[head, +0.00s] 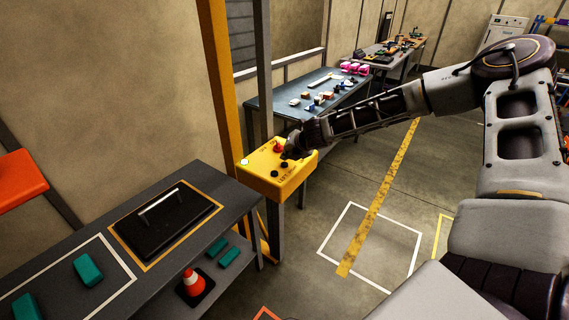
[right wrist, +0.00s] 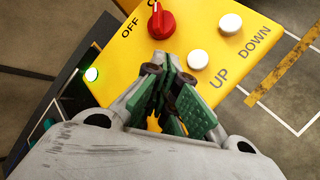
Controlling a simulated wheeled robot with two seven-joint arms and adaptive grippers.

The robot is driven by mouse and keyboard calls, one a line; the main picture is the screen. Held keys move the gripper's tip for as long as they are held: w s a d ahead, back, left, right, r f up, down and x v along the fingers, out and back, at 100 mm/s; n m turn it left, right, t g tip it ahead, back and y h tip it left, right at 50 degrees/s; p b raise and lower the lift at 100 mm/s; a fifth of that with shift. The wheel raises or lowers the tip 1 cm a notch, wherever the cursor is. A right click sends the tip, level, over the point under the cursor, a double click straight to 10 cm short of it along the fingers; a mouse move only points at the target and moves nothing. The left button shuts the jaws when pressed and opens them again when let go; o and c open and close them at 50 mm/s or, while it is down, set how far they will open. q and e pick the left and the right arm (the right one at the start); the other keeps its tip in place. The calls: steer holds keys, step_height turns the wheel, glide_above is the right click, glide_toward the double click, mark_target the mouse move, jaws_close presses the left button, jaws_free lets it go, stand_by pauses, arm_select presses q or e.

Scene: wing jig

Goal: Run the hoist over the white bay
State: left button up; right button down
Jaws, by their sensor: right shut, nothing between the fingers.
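The yellow control box (head: 277,172) hangs by the yellow post in the head view. Its face in the right wrist view (right wrist: 125,55) has a red knob (right wrist: 161,24) by the OFF lettering. It also has a white button by UP (right wrist: 197,60), a white button by DOWN (right wrist: 230,24) and a lit green lamp (right wrist: 91,75). My right gripper (head: 291,150) is shut and empty at the box face, below the knob; contact is unclear. It also shows in the right wrist view (right wrist: 170,75). A white-outlined bay (head: 334,227) lies on the floor. The hoist and my left gripper are out of view.
A dark bench (head: 228,191) at the left holds a black handled plate (head: 160,232) in a yellow outline and green blocks (head: 88,270) in a white outline. A blue table (head: 262,102) stands behind the box. The floor bay looks empty.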

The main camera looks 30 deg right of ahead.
mark_target(287, 163)
steer(key=shift+r, duration=0.1)
steer(key=shift+r+p, duration=2.45)
steer(key=shift+d, duration=0.1)
stand_by(1.4)
